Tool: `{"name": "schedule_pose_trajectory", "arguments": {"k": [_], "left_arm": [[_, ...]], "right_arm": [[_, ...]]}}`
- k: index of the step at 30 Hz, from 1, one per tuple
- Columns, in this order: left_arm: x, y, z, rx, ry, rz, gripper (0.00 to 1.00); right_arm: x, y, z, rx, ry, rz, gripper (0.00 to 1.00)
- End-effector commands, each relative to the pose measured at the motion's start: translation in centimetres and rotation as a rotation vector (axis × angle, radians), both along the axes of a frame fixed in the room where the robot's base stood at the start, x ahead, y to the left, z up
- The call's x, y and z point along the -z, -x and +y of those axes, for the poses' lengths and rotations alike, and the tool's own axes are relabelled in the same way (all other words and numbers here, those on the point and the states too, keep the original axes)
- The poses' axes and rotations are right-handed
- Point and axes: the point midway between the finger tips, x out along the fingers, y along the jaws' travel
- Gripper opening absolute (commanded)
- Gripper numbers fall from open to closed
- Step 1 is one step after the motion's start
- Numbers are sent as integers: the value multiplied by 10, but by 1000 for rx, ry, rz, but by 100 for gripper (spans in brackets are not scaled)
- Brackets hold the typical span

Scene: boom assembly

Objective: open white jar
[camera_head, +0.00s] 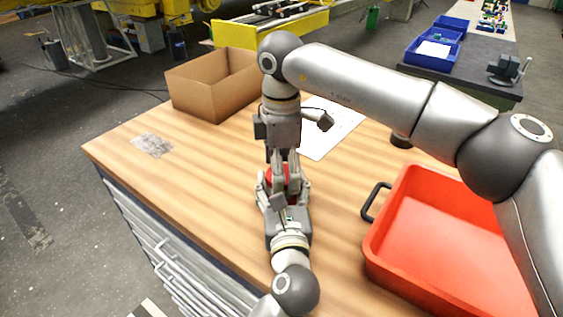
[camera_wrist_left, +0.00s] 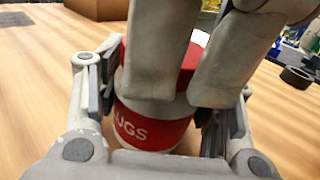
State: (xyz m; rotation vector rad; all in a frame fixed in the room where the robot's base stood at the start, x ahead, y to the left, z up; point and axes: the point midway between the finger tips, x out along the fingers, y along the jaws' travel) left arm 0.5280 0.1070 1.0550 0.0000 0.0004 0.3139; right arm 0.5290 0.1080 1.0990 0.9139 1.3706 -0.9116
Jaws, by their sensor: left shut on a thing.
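A white jar with a red lid and a red label band stands on the wooden worktop; its body (camera_wrist_left: 153,113) shows in the left wrist view, with the letters "UGS" on the band. In the head view only a bit of red (camera_head: 283,174) shows between the grippers. My left gripper (camera_head: 284,191) comes in low from the front and is shut on the jar's body, a finger on each side. My right gripper (camera_head: 283,162) points down from above at the lid (camera_wrist_left: 188,66). Its fingers overlap the lid in the wrist view; whether they grip it is unclear.
A red tray (camera_head: 436,232) with a black handle stands at the right of the worktop (camera_head: 205,160). An open cardboard box (camera_head: 205,90) is at the back left. A white sheet (camera_head: 333,128) lies behind my right gripper. The left part of the worktop is mostly clear.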

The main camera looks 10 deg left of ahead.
Motion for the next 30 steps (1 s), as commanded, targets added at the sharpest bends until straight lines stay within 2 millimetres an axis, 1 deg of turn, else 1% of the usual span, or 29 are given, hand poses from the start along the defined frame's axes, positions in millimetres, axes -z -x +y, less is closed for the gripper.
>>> {"name": "schedule_pose_trajectory", "arguments": {"k": [3,14,15,19,30], "left_arm": [[0,0,0,0,0,1,0],[0,0,0,0,0,1,0],[0,0,0,0,0,1,0],[1,0,0,0,0,1,0],[0,0,0,0,0,1,0]], "right_arm": [[0,0,0,0,0,0,74],[0,0,0,0,0,0,28],[0,0,0,0,0,1,59],[0,0,0,0,0,1,76],[-2,0,0,0,0,0,77]]}}
